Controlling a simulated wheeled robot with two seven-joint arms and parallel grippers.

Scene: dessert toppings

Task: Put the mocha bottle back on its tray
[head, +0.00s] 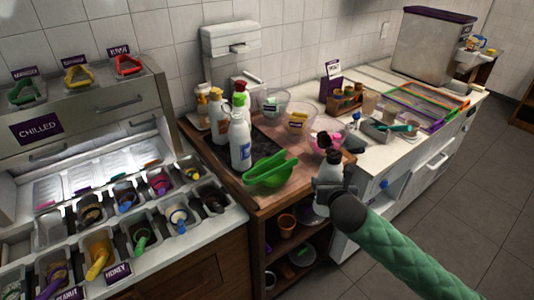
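A white bottle with a dark brown top (331,164), which looks like the mocha bottle, is upright at my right gripper (333,187), above the counter's front corner. The gripper seems closed around its lower part; its label is not readable. Several sauce bottles stand in a group at the back left of the counter, including a white one with a blue label (240,142) and an amber pump bottle (203,108). My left gripper is out of view.
A pink bowl (325,148) is just behind the held bottle. Small clear tubs (297,118) stand farther back.

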